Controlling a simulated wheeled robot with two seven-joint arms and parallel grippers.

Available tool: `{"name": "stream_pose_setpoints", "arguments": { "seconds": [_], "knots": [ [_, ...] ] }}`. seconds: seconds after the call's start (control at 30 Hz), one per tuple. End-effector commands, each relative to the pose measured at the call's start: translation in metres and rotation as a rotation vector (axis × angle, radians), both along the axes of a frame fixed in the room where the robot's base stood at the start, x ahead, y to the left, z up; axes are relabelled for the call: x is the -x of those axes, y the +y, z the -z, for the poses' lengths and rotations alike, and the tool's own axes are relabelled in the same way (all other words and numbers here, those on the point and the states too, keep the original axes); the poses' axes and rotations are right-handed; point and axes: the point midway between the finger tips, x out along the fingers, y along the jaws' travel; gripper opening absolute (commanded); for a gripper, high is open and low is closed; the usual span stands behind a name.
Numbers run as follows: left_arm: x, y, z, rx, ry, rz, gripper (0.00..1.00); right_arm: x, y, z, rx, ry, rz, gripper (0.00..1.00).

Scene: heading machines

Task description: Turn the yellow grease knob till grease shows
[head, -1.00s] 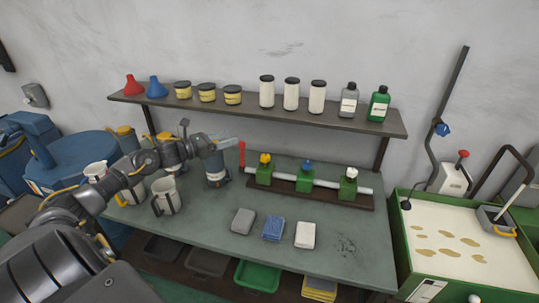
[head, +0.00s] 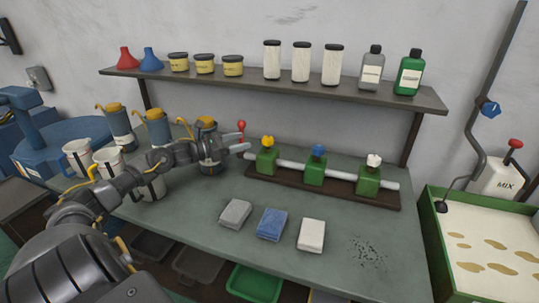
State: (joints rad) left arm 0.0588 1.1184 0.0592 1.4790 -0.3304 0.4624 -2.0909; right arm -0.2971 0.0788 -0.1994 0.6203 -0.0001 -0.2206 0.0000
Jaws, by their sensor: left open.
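The yellow grease knob (head: 268,142) sits on top of the leftmost green block on a pale horizontal pipe (head: 339,176). A blue knob (head: 319,150) and a white knob (head: 374,160) top the other two green blocks. My left gripper (head: 244,144) is open and empty, just left of the yellow knob at about its height. Its fingers point right toward the knob, and a small gap shows between them in the picture. No grease is visible at the block. My right gripper is not in view.
A red-tipped lever (head: 240,127) stands behind my left fingers. Grey, blue and white cloths (head: 271,224) lie in front of the pipe. Yellow-topped cans (head: 157,128) and white jugs (head: 78,158) stand left. The shelf (head: 290,88) holds jars and bottles above.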

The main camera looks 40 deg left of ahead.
Motion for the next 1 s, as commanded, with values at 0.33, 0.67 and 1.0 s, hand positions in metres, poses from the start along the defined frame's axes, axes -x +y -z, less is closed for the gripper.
{"name": "stream_pose_setpoints", "arguments": {
  "seconds": [0.33,0.67,1.0],
  "knots": [
    [-0.002,-0.001,0.019,0.0,-0.001,0.001,0.59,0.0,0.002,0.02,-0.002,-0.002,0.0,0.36],
    [-0.029,-0.014,0.015,0.003,-0.005,0.001,0.59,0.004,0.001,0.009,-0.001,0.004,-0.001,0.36],
    [-0.079,-0.038,0.015,0.003,-0.003,0.001,0.59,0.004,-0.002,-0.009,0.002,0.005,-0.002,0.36]
  ]
}}
